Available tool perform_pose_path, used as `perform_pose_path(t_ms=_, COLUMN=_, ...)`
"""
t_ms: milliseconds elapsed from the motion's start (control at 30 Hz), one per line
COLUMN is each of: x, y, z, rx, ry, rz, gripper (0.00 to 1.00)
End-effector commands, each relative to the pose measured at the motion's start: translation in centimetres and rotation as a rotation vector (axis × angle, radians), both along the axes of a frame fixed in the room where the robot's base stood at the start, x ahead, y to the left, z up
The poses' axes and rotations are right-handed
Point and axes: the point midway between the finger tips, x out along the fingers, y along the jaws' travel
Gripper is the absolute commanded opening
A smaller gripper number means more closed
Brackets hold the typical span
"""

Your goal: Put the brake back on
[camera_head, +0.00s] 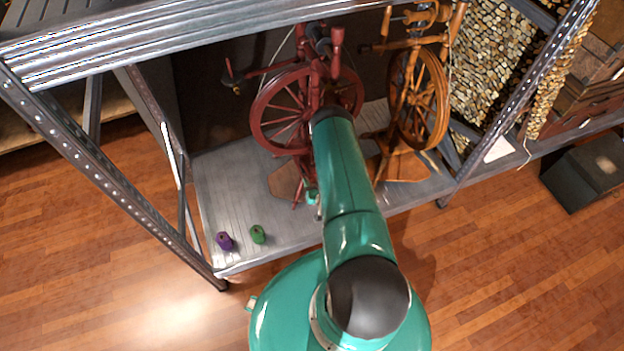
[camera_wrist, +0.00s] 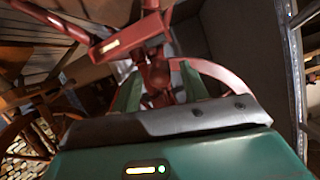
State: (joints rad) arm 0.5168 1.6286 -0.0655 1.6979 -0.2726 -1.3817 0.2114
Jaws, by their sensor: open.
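A dark red spinning wheel (camera_head: 283,112) stands upright on the metal shelf, partly behind my arm. A brown wooden spinning wheel (camera_head: 436,97) stands to its right. The curved red rim (camera_wrist: 215,70) passes behind the right finger. I cannot make out the brake for certain. My arm hides most of the gripper in the head view.
A purple spool (camera_head: 224,241) and a green spool (camera_head: 258,234) stand at the shelf's (camera_head: 225,190) front left. Metal uprights (camera_head: 175,160) and an upper shelf (camera_head: 150,38) frame the bay. A dark box (camera_head: 585,175) sits at right. The wooden floor in front is clear.

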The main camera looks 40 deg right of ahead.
Motion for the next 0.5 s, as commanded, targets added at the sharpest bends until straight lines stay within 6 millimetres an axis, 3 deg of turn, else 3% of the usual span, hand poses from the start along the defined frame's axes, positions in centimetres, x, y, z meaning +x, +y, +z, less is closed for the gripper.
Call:
perform_pose_path(t_ms=200, x=1.6, y=-0.4, z=-0.6, rx=0.001, ry=0.001, rz=-0.001, gripper=0.44)
perform_pose_path(t_ms=433, x=1.7, y=-0.4, z=-0.6, rx=0.001, ry=0.001, rz=0.0, gripper=0.44)
perform_pose_path(t_ms=500, x=1.7, y=-0.4, z=-0.6, rx=0.001, ry=0.001, rz=0.0, gripper=0.33)
